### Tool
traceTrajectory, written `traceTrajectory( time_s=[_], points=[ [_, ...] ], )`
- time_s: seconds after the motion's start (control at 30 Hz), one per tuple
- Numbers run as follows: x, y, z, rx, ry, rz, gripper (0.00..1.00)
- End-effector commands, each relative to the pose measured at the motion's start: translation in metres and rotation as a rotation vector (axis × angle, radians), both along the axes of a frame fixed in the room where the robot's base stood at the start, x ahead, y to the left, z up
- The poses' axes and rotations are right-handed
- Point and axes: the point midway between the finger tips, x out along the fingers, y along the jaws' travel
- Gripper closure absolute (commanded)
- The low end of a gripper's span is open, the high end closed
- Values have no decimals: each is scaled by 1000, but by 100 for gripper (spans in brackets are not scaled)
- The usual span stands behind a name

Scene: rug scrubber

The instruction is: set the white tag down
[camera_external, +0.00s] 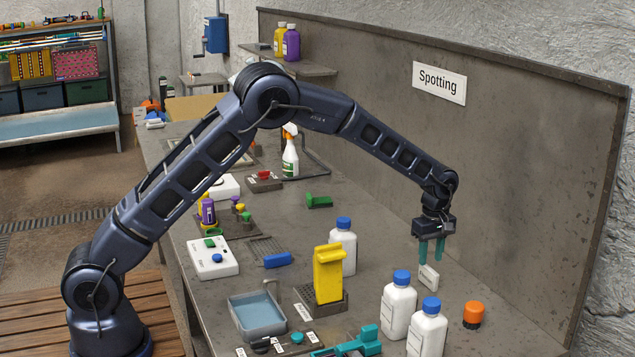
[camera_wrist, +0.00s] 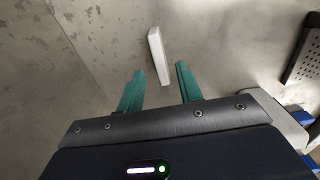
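The white tag (camera_external: 429,278) is a small pale block on the right part of the grey bench, close to the back panel. It is just below my gripper (camera_external: 431,258), whose two green fingers point down. In the wrist view the tag (camera_wrist: 158,56) shows as a narrow white bar beyond the fingertips, in line with the gap between them. My gripper (camera_wrist: 160,68) is open, with clear space between its fingers, and neither finger appears to grip the tag. I cannot tell whether the tag rests fully on the bench.
White bottles with blue caps (camera_external: 398,305) stand in front of the tag, and an orange-capped jar (camera_external: 473,315) stands to its right. A yellow block (camera_external: 328,273) stands in a dark holder further left. The back panel (camera_external: 520,150) rises behind.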

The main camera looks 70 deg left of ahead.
Motion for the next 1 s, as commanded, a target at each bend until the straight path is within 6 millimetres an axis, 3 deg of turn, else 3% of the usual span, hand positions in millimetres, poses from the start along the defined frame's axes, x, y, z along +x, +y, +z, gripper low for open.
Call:
traceTrajectory(
  time_s=[0.2,0.57,0.77,1.0],
  points=[
    [0,0,37,0,-2,0,64],
    [-11,3,74,-5,-12,-34,64],
    [-51,11,130,-15,-48,-159,64],
    [-112,22,192,-16,-95,-336,64]
  ],
)
